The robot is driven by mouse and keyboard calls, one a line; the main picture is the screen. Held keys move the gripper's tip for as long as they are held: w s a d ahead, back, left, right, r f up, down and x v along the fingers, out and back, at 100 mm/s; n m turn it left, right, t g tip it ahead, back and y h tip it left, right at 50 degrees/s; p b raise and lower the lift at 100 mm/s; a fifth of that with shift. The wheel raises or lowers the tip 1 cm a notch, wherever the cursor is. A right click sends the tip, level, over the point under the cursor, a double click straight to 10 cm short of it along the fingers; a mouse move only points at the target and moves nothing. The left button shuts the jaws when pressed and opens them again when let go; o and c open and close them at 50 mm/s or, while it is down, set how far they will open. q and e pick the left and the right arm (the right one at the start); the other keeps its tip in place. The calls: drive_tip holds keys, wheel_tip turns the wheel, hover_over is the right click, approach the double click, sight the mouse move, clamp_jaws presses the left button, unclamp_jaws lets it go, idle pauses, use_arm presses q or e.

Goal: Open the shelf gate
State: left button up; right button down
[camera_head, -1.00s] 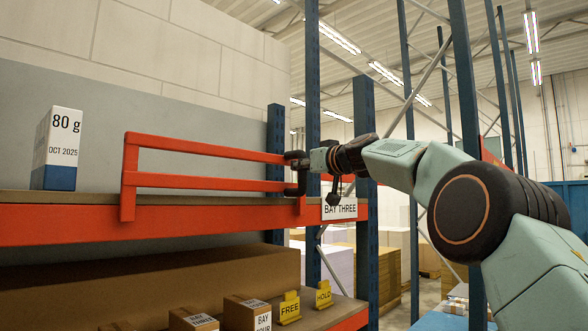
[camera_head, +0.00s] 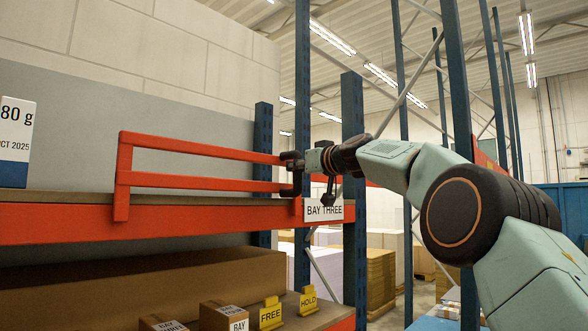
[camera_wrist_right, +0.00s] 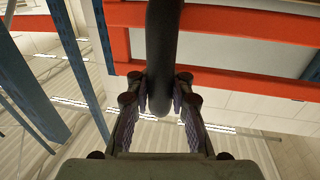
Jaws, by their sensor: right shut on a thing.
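The shelf gate (camera_head: 205,183) is an orange-red frame with two long rails, standing above the front edge of the upper shelf beam (camera_head: 80,217). A dark curved handle (camera_wrist_right: 163,45) sits at its right end. My right gripper (camera_head: 292,161) reaches in from the right at that end. The right wrist view shows its two fingers (camera_wrist_right: 160,88) closed on either side of the handle. The gripper hides part of the handle in the head view. My left gripper is not in view.
A white and blue box (camera_head: 14,145) marked 80 g stands on the shelf at the left. A BAY THREE sign (camera_head: 323,209) hangs by the blue post (camera_head: 352,130). Below are cartons (camera_head: 222,316) and yellow FREE (camera_head: 270,316) and HOLD (camera_head: 307,301) signs.

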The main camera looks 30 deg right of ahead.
drive_tip(key=shift+d+f, duration=0.3)
drive_tip(key=shift+f, duration=0.05)
drive_tip(key=c, duration=1.7)
unclamp_jaws()
drive_tip(key=o, duration=0.5)
drive_tip(key=shift+s+d+r, duration=0.3)
drive_tip(key=shift+s+r, duration=0.05)
drive_tip(key=shift+s, duration=0.2)
drive_tip(key=shift+w+a, duration=0.35)
drive_tip(key=s, duration=0.5)
drive_tip(key=s+d, duration=0.1)
drive_tip(key=s, duration=0.1)
drive_tip(key=shift+s+d, duration=0.1)
drive_tip(key=shift+s, duration=0.05)
drive_tip(key=shift+s+d, duration=0.1)
